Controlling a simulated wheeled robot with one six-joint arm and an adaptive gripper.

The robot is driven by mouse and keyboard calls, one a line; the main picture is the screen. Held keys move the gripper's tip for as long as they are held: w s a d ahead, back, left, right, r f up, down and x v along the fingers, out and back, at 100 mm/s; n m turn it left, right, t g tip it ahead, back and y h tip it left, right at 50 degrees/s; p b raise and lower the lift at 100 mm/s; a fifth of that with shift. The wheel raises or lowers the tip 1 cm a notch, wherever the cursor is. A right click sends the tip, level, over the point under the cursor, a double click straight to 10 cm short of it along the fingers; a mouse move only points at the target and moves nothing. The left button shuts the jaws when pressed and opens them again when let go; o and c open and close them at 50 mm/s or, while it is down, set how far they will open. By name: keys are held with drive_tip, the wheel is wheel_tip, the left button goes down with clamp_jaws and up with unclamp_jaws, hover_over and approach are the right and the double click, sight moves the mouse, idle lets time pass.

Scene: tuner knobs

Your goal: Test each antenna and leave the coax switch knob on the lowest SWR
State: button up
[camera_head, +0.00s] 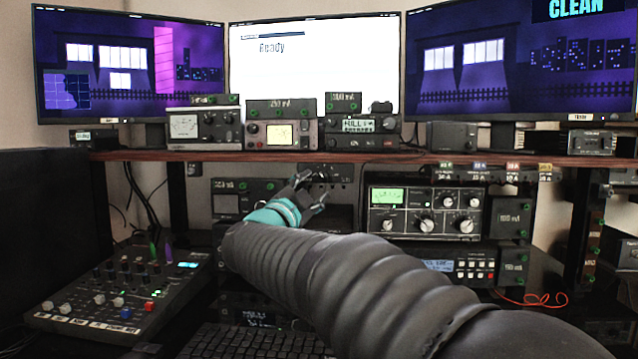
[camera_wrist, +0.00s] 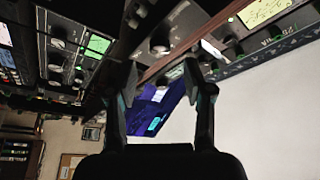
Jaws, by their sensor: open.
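My gripper (camera_head: 312,192) is in the middle of the head view, just below the wooden shelf. In the wrist view its two fingers (camera_wrist: 161,68) stand apart with nothing between them. A small dark box (camera_head: 322,173), which looks like the coax switch, hangs under the shelf just beyond the fingertips. In the wrist view a round dark knob (camera_wrist: 159,46) on a grey panel lies just past the fingertips, apart from them; its pointer setting is too small to read. A meter box (camera_head: 195,128) with a white dial stands on the shelf; I cannot read its needle.
The tuner (camera_head: 425,208) with a green display and several knobs stands right of my gripper. The shelf edge (camera_head: 240,157) runs just above it. A mixer (camera_head: 115,285) sits at lower left, a keyboard (camera_head: 250,342) in front. The middle monitor (camera_head: 312,65) reads "Ready".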

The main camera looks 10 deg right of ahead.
drive_tip(key=v, duration=0.7)
drive_tip(key=shift+d, duration=0.1)
clamp_jaws()
idle(1.1)
